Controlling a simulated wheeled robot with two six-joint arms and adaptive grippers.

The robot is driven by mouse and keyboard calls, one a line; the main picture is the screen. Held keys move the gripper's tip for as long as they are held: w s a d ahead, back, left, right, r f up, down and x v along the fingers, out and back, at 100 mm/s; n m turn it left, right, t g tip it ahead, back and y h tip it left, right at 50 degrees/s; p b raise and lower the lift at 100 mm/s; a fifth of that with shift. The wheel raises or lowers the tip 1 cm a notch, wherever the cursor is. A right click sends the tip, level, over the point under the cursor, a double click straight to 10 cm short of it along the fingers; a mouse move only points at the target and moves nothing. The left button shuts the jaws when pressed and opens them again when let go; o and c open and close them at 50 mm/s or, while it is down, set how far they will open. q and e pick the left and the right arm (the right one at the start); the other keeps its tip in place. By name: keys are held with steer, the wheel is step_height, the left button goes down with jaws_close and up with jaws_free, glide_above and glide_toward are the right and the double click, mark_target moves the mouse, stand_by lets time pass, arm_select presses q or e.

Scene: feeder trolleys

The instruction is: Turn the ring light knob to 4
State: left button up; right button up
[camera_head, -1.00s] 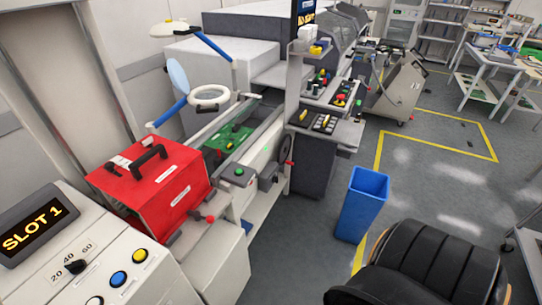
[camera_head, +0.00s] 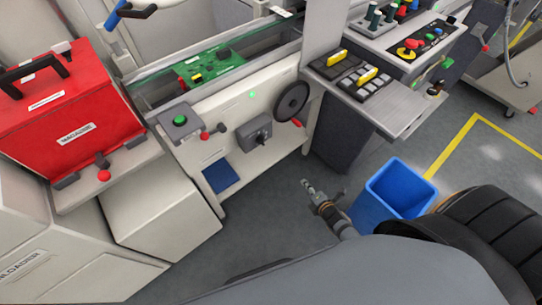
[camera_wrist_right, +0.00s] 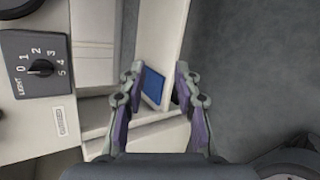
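The ring light knob (camera_wrist_right: 40,68) is a dark round knob on a dark box with LIGHT and the numbers 0 to 5, at the left of the right wrist view. I cannot tell which number it points to. In the head view its grey box (camera_head: 254,132) is on the front of the white machine. My right gripper (camera_head: 307,187) is in front of and below the box, apart from it. In the right wrist view the gripper (camera_wrist_right: 157,80) is open with nothing between its fingers. My left gripper is out of view.
A black handwheel (camera_head: 292,101) and a red-tipped lever (camera_head: 213,132) flank the box. A green button (camera_head: 180,120) is at its upper left. Grey floor lies below the box.

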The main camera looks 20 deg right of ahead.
steer(key=w+a+r+n+t+y+b, duration=0.35)
steer(key=w+a+r+n+b, duration=0.2)
steer(key=n, duration=0.55)
steer(key=n+t+y+b, duration=0.1)
steer(key=n+t+y, duration=0.1)
steer(key=n, duration=0.5)
glide_toward(264, 142)
steer(key=p+x, duration=0.1)
steer(key=x, duration=0.6)
steer(key=shift+w, duration=0.2)
steer(key=shift+w+a+p, duration=0.3)
steer(key=shift+w, duration=0.25)
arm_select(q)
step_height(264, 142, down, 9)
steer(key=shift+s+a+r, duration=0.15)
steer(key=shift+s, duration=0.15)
arm_select(e)
jaws_close()
